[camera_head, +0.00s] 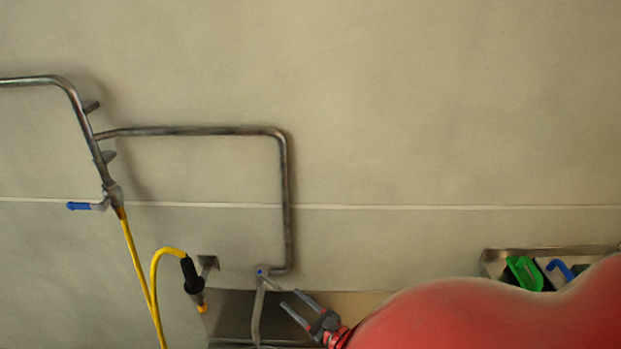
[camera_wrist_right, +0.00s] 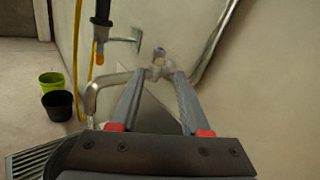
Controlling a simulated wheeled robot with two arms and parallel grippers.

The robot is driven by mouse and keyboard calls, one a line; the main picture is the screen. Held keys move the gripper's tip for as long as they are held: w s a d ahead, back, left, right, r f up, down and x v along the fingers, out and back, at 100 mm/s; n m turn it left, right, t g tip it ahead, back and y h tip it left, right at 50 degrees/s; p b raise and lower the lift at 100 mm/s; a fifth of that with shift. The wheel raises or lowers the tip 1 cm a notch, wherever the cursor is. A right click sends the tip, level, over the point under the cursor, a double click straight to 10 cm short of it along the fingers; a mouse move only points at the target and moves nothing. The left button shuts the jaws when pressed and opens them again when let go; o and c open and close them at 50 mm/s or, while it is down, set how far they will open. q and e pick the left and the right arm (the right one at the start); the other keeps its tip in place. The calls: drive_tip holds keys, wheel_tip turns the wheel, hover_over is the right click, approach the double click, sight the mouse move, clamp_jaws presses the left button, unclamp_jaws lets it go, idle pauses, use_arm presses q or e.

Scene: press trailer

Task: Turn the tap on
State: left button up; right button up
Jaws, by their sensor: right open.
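The tap (camera_head: 262,271) is on the wall at the lower end of a metal pipe, with a small blue-marked knob and a spout hanging down over a metal basin. In the right wrist view, the tap's blue-marked knob (camera_wrist_right: 159,53) is just beyond my fingertips and its spout (camera_wrist_right: 98,88) bends down to the left. My right gripper (camera_head: 290,298) is open and empty, just right of and below the knob; in the wrist view its fingers (camera_wrist_right: 159,76) appear on either side of the tap body. I cannot tell if they touch it. My left gripper is not in view.
Metal pipes (camera_head: 200,131) run along the wall. A valve with a blue lever (camera_head: 80,206) feeds a yellow hose (camera_head: 131,250) with a black nozzle (camera_head: 190,275). A metal basin (camera_head: 225,312) is below the tap. Green and black pots (camera_wrist_right: 56,105) stand on the floor. A shelf (camera_head: 520,250) holds tools.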

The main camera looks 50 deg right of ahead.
drive_tip(key=s, duration=0.5)
drive_tip(key=shift+s+b, duration=0.35)
